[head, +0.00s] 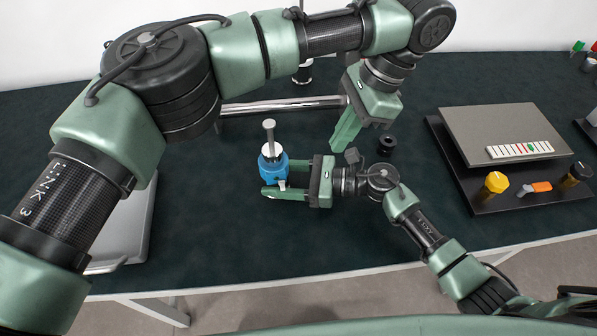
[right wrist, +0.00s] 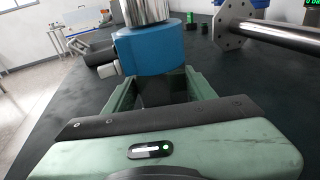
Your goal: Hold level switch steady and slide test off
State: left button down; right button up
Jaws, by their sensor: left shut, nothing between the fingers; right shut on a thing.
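The level switch has a blue body (head: 272,168) with a pale metal stem and cap standing up from it. My right gripper (head: 277,180) is shut on the blue body and holds it upright from the right. In the right wrist view the blue body (right wrist: 151,52) sits between the green fingers (right wrist: 160,88). A small pale knob (right wrist: 106,70) sticks out of its left side there; it also shows low on the front in the head view (head: 282,185). My left gripper (head: 340,143) is shut and empty, pointing down, right of and behind the switch, apart from it. Any test marking is too small to read.
A grey panel (head: 500,125) with a yellow knob (head: 496,182) and an orange-handled lever (head: 540,187) stands at the right. A metal pipe (head: 285,106) lies behind the switch. A small black cylinder (head: 386,145) stands near my left gripper. A grey tray (head: 128,220) is at the left.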

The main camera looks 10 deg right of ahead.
aim_at(282, 185)
pick_arm(q)
jog(key=s+a+f, duration=0.1)
jog(key=a+f, duration=0.7)
jog(key=f, duration=0.1)
jog(key=shift+a+f, duration=0.15)
jog(key=shift+f, duration=0.1)
